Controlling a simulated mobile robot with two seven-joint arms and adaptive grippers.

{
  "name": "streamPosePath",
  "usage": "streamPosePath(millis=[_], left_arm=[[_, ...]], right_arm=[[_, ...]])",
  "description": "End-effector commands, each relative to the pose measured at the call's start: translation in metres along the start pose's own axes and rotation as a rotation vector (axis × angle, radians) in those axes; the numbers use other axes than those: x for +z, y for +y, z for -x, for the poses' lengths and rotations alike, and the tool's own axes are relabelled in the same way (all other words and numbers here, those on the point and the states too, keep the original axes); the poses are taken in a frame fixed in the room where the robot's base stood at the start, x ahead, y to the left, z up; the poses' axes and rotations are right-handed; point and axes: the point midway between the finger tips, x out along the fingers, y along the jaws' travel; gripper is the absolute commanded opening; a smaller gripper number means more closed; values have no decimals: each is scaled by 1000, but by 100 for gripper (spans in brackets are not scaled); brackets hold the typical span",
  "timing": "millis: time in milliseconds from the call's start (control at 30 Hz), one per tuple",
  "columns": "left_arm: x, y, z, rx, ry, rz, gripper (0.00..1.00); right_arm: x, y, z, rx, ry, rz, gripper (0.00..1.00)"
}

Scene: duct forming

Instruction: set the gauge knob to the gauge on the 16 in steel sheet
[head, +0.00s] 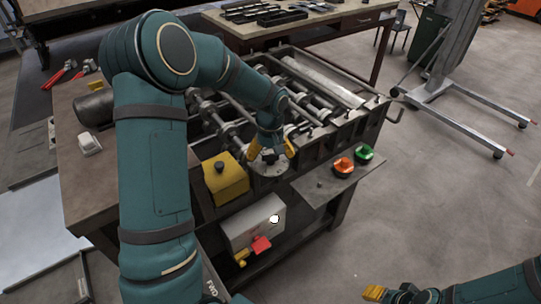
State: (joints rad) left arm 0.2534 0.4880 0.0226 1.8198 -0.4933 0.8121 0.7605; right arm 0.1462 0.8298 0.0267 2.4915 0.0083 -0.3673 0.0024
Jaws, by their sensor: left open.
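My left gripper (271,152) is open, its two yellow fingertips pointing down on either side of a small dark knob. This knob (269,157) sits on a round grey dial plate at the front of the roller machine (300,95). I cannot tell whether the fingertips touch it, and the dial's markings are too small to read. My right gripper (375,293) shows only partly at the bottom right, with yellow fingertips, away from the machine. A pale flat sheet (35,235) lies at the far left; no gauge marking is legible on it.
A yellow box (226,178) with a black button stands left of the dial. An orange button (343,165) and a green button (364,152) sit on the right shelf. A grey box (252,224) with a red switch is below.

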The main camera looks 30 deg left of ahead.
Motion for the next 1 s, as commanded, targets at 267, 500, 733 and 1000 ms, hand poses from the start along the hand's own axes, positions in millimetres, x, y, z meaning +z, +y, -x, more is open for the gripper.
streamPosePath(millis=[267, 500, 733, 1000], left_arm=[[0, 0, -2, 0, 0, 0, 87], [0, 0, -2, 0, 0, 0, 18], [0, 0, -2, 0, 0, -5, 18], [0, 0, -1, 0, 1, -89, 18]], right_arm=[[0, 0, 0, 0, 0, 0, 47], [0, 0, 0, 0, 0, 0, 47], [0, 0, 0, 0, 0, 0, 47], [0, 0, 0, 0, 0, 0, 47]])
